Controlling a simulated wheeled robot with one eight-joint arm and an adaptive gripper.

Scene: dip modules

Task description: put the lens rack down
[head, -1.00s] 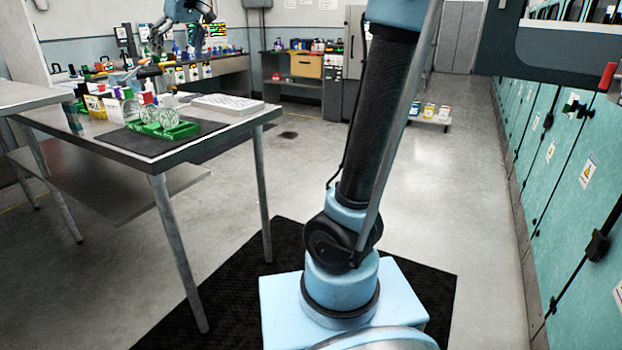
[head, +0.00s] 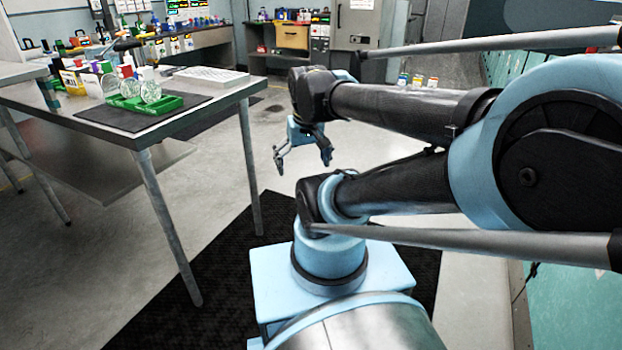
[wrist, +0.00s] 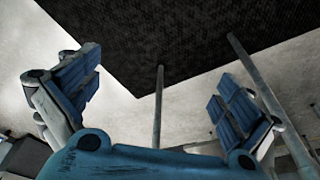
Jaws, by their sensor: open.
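The green lens rack (head: 150,102) holds several clear round lenses and rests on a dark mat (head: 128,117) on the table at the left of the head view. My gripper (head: 303,162) hangs in the air to the right of the table, below the tabletop's height and apart from the rack. Its fingers are spread with nothing between them. The wrist view also shows my gripper (wrist: 165,95) open and empty, over the floor, and the rack is not in that view.
The table (head: 75,107) also carries a white tray (head: 210,76) and several bottles and boxes behind the rack. Its legs stand near my base on a black floor mat (head: 180,300). Teal cabinets (head: 575,310) line the right. Open floor lies beyond.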

